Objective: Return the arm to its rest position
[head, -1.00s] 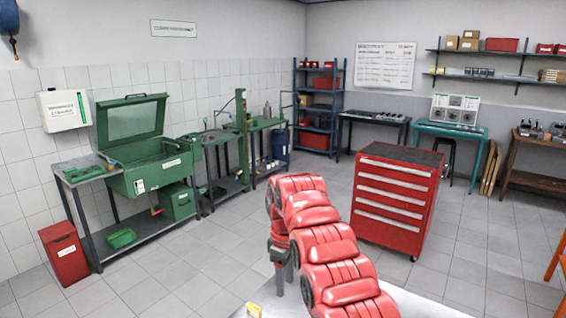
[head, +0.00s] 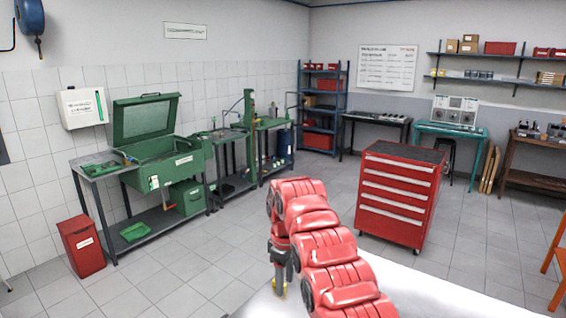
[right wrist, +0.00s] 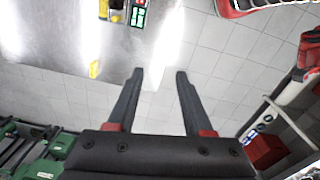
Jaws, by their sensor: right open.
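My right arm (head: 335,262) is red and reaches forward from the bottom of the head view. At its end my right gripper (head: 279,287) hangs downward in front of the pale surface. In the right wrist view the right gripper (right wrist: 158,73) has its two dark fingers apart, with nothing between them. Beyond the fingertips are grey floor tiles and a bright, shiny surface. My left gripper is in neither view.
A red drawer cabinet (head: 397,196) stands right of my arm. A green parts washer (head: 160,163) and a red bin (head: 81,247) stand along the left wall. An orange frame (head: 557,262) stands at the right edge. Open tiled floor (head: 215,265) lies left of the arm.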

